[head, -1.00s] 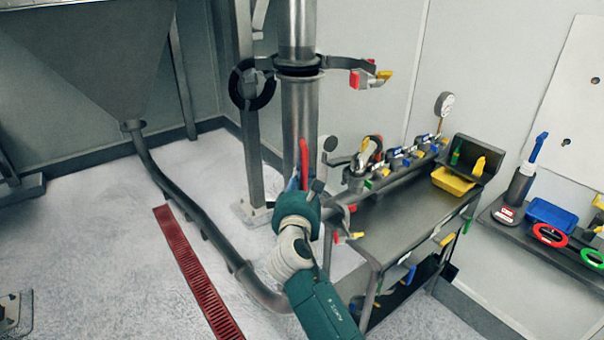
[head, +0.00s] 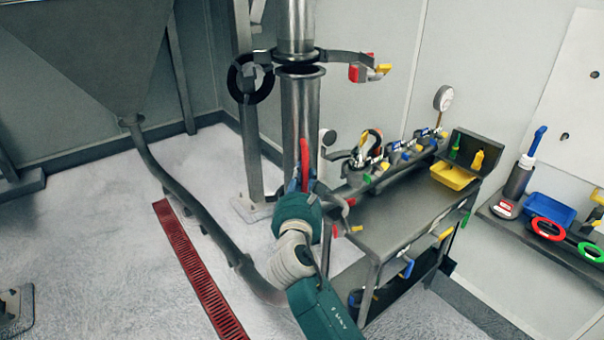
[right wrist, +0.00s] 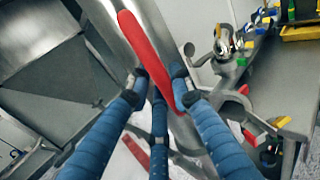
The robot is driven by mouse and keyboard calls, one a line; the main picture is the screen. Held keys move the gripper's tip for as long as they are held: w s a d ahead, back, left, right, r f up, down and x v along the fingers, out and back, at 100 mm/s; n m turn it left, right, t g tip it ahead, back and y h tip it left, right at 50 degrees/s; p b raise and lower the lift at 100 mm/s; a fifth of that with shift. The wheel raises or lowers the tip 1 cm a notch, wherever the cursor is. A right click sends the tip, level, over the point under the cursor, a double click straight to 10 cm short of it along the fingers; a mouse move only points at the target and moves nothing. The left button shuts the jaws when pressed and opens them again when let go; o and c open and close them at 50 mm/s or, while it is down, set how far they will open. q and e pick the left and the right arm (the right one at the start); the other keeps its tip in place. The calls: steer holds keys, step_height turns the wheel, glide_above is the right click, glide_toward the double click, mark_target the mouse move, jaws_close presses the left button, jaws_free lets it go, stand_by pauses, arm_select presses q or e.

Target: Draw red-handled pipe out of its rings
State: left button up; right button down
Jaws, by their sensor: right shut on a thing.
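The red-handled pipe (head: 300,108) is a tall steel tube that stands nearly upright under the upper fixed pipe (head: 296,25). A dark ring joint (head: 300,62) sits between them. Its red handle (head: 304,160) runs along the front of the tube and shows large in the right wrist view (right wrist: 145,55). My right gripper (head: 303,188) has its blue fingers (right wrist: 160,95) closed around the handle's lower part. The pipe's lower end is hidden behind my right gripper and arm. My left gripper is not in view.
A steel bench (head: 395,220) with a valve manifold and a pressure gauge (head: 443,97) stands close on the right. A wall shelf (head: 530,235) holds coloured parts. A hopper (head: 90,60) and its hose (head: 170,185) are on the left.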

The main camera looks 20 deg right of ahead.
steer(key=shift+s+d+r+v, duration=0.1)
steer(key=shift+d+r+v, duration=0.1)
steer(key=shift+v, duration=0.8)
steer(key=shift+s+d+r+v, duration=0.1)
steer(key=shift+d+r+v, duration=0.05)
steer(key=shift+v, duration=0.9)
steer(key=shift+d+r+v, duration=0.15)
steer(key=shift+d+v, duration=0.05)
steer(key=shift+v, duration=0.8)
